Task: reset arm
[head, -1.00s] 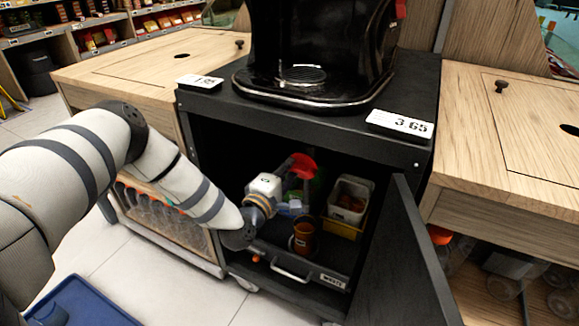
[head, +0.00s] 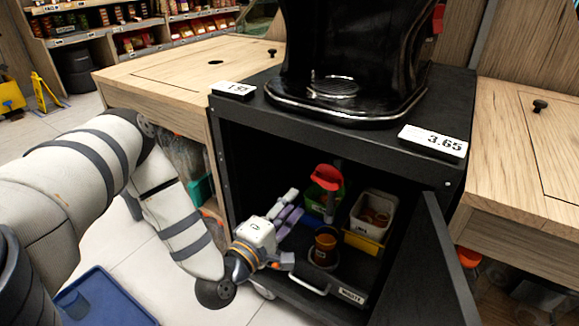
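My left gripper (head: 286,220) is at the open front of the black cabinet (head: 345,128). Its white body is at the doorway, and its purple-grey fingers point up and right into the interior. No object shows between them, but I cannot tell whether they are open or shut. My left arm comes in from the left and bends down to the gripper. My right gripper is not in view.
Inside the cabinet are a red-and-green item (head: 325,181), a brown cup (head: 325,246) and a white bin (head: 372,214). The cabinet door (head: 447,262) stands open at right. A black juicer (head: 350,55) stands on top. A blue tray (head: 105,298) lies on the floor.

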